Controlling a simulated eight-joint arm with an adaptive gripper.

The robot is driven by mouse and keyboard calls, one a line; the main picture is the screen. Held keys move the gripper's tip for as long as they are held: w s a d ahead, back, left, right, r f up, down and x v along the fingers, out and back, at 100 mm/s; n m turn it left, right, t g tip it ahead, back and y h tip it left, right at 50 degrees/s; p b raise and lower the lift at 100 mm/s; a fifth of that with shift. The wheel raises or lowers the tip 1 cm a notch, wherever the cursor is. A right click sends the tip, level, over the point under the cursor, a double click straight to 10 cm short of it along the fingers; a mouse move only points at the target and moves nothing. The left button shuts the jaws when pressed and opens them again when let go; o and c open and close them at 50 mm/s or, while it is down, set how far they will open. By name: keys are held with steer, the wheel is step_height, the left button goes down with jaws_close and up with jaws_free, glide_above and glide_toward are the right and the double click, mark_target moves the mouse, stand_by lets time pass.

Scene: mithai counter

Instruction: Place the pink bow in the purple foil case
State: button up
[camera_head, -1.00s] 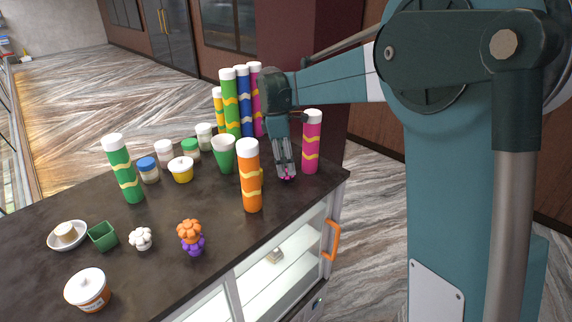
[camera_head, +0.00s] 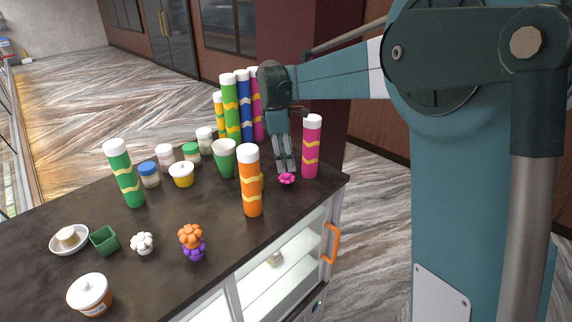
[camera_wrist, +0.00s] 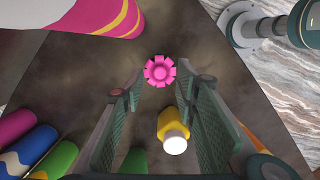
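The pink bow (camera_head: 287,179), small and petal-shaped, lies on the dark counter near its right end; it also shows in the wrist view (camera_wrist: 160,71). My gripper (camera_head: 286,169) points down just above it. In the wrist view the two fingers stand apart with nothing between their pads, and the bow shows just beyond the fingertips. A purple scalloped piece (camera_head: 194,253), seemingly the purple foil case, is near the counter's front edge. An orange petal-shaped piece (camera_head: 190,236) appears on or just behind it and hides part of it; I cannot tell which.
A pink tube (camera_head: 312,147) stands close right of my gripper, and an orange tube (camera_head: 250,181) stands to its left, toward the purple piece. A green cup (camera_head: 224,158) and several tall tubes are behind. The counter between the orange tube and purple piece is clear.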

mark_target(288, 176)
steer(key=shift+r+p, duration=0.5)
steer(key=shift+r, duration=1.25)
steer(key=s+d+f+m+t+y+b, duration=0.1)
steer(key=s+d+m+t+b, duration=0.1)
steer(key=s+d+m+b, duration=0.45)
steer(key=s+d+f+m+t+y+b, duration=0.1)
steer(key=s+d+m, duration=0.2)
steer(key=s+d, duration=0.8)
steer(key=s+d+f+m+t+b, duration=0.1)
steer(key=s+f+m+t+b, duration=0.1)
steer(key=s+f, duration=0.5)
steer(key=s+d+f+m+t+b, duration=0.2)
steer(key=s+f+m+b, duration=0.2)
steer(key=s, duration=1.1)
step_height(288, 176, down, 3)
steer(key=shift+s+d+f+m, duration=0.15)
steer(key=shift+s+d+m, duration=0.15)
steer(key=shift+m, duration=0.95)
